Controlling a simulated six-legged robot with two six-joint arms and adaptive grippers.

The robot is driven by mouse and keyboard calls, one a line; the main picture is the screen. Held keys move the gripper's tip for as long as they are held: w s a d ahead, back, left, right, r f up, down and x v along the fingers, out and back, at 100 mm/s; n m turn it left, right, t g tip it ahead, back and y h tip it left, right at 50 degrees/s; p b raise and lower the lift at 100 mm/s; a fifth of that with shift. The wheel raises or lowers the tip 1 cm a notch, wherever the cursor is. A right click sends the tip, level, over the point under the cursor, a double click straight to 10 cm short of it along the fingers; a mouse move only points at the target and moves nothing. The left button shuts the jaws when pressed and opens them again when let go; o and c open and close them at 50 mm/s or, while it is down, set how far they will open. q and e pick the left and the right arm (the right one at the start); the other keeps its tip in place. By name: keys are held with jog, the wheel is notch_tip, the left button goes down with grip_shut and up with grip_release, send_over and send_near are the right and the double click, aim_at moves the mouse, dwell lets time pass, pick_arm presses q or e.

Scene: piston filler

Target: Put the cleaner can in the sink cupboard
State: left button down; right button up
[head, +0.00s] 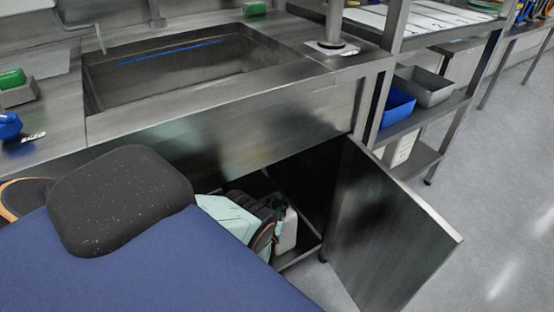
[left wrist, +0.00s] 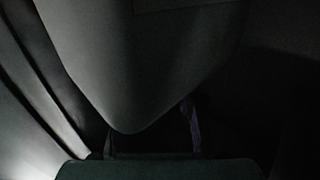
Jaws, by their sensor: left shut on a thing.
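The sink cupboard stands open below the sink, its steel door (head: 385,235) swung out to the right. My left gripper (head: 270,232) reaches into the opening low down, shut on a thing. A white can (head: 287,232) with green near its top is right at the fingers, just above the cupboard floor; I take it for the cleaner can. My arm hides its left side, and whether it touches the floor cannot be told. The left wrist view is very dark, with a large rounded grey shape close up. My right gripper is not in view.
The steel sink basin (head: 190,70) is above the cupboard. A shelf rack to the right holds a blue bin (head: 396,105) and a grey bin (head: 424,86). A green block (head: 12,78) lies at the counter's left. The floor (head: 480,190) right of the door is clear.

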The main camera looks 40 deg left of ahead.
pick_arm(q)
jog(key=shift+r, duration=0.15)
jog(key=c, duration=1)
grip_release()
jog(key=shift+s, duration=0.1)
jog(key=s+d+m+g+h+p, duration=0.35)
jog(key=s+d+g+h, duration=0.35)
jog(key=s+d, duration=0.7)
jog(key=s+d+r+m+g+h, duration=0.1)
jog(key=s+d+r+g, duration=0.2)
jog(key=s+r, duration=0.3)
jog(key=s+d+r+m+g, duration=0.1)
jog(key=s+d+r+g, duration=0.3)
jog(key=s, duration=0.9)
notch_tip(320, 180, up, 3)
jog(key=shift+s+f+g+h+p, duration=0.15)
jog(key=shift+g+h+p, duration=0.25)
jog(key=shift+g, duration=0.5)
